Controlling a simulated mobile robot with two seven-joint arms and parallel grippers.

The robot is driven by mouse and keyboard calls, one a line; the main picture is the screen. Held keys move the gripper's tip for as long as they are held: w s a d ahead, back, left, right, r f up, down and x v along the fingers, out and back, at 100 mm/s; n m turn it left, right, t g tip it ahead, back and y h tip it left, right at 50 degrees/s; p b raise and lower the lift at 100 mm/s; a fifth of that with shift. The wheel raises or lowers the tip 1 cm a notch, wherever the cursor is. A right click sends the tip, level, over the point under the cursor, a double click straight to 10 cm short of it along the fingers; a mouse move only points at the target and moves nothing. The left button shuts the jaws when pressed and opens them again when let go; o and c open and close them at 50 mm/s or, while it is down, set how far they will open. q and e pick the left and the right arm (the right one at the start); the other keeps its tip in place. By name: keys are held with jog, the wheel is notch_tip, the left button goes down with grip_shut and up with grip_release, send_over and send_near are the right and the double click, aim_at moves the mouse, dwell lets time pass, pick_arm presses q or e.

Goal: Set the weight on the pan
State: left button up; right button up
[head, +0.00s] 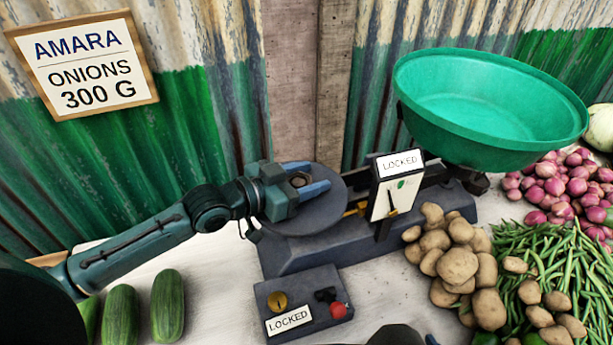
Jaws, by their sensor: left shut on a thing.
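The balance (320,245) stands on the table with a flat dark grey round pan (338,210) on its left and a wide green bowl-shaped pan (490,90) on its right. The green pan looks empty. My left gripper (312,184) is over the dark pan, shut on a small dark weight (298,181). The weight is mostly hidden between the jaws. I cannot tell whether it touches the pan. My right gripper's fingers do not show.
A sign (85,65) reads "AMARA ONIONS 300 G". The balance's upright plate (397,185) and the control box (300,305) both read "LOCKED". Potatoes (455,265), green beans (550,260) and red onions (565,185) crowd the right. Cucumbers (167,305) lie at lower left.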

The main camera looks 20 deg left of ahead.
pick_arm(q)
jog(key=o, duration=0.9)
jog(key=shift+f, duration=0.1)
jog(key=o, duration=0.4)
jog(key=shift+o, duration=0.2)
jog(key=v, duration=1)
jog(key=shift+s+a, duration=0.15)
jog(key=shift+s, duration=0.05)
jog(key=shift+s+a+r, duration=0.4)
jog(key=shift+s+a, duration=0.1)
jog(key=shift+s, duration=0.1)
